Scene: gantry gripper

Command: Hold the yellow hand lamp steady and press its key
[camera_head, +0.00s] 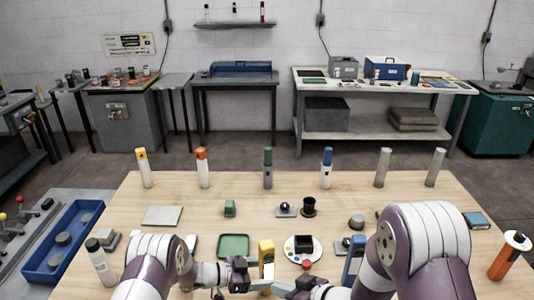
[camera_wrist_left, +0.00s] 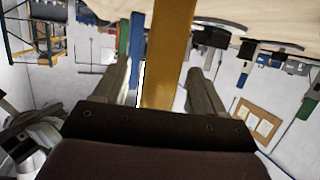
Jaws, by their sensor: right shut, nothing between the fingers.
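The yellow hand lamp (camera_head: 266,258) stands upright near the front middle of the table in the head view. My left gripper (camera_head: 252,285) is at its lower part, coming from the left. In the left wrist view the lamp's yellow body (camera_wrist_left: 168,50) runs between the two fingers of my left gripper (camera_wrist_left: 163,85). A gap shows beside it, so the fingers look open around it. My right gripper (camera_head: 282,288) is shut and empty, low and just right of the lamp. The lamp's key cannot be made out.
A white round plate (camera_head: 317,246) with a dark block and a red-topped item (camera_head: 306,266) are close to the right. A blue upright item (camera_head: 352,268) stands beside my right arm. A green tray (camera_head: 233,246) lies to the left. Several coloured posts stand along the back.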

